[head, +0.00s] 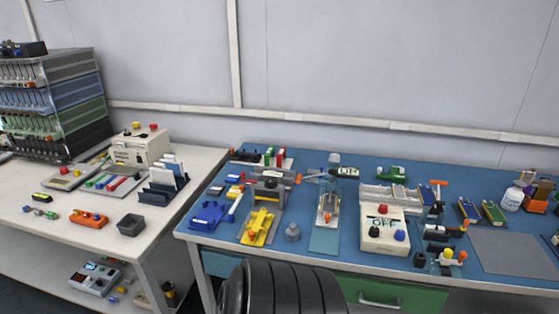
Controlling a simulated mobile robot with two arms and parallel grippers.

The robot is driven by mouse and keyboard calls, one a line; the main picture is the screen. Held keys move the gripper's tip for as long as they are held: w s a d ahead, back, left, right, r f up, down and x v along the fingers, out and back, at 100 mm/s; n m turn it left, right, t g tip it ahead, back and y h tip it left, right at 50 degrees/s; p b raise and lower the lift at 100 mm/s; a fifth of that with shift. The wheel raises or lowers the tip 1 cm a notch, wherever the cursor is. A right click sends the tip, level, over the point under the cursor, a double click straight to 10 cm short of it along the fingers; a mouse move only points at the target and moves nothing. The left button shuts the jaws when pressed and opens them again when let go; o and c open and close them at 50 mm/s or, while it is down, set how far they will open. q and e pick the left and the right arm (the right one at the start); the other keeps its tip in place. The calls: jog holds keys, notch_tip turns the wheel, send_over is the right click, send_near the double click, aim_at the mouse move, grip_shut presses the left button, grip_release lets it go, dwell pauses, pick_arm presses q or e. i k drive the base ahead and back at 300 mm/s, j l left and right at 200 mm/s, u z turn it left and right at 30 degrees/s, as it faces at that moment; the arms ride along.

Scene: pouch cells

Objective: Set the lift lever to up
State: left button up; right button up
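No part in the head view can be surely told as the lift lever; the parts are small. An orange T-shaped handle (438,183) stands at the right of the blue bench, behind the white box. A grey press-like device (270,184) at the bench's left has a small orange part (298,178) at its right side. Neither of my grippers is in view.
The blue-topped bench (345,270) is crowded, with a yellow fixture (258,226), a grey weight-like piece (292,232) and a flat grey plate (508,251). A white table (60,240) with a grey bin (131,225) stands left. A dark ribbed part of mine blocks the bottom centre.

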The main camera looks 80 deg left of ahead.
aim_at(298, 181)
jog(key=u, duration=2.5)
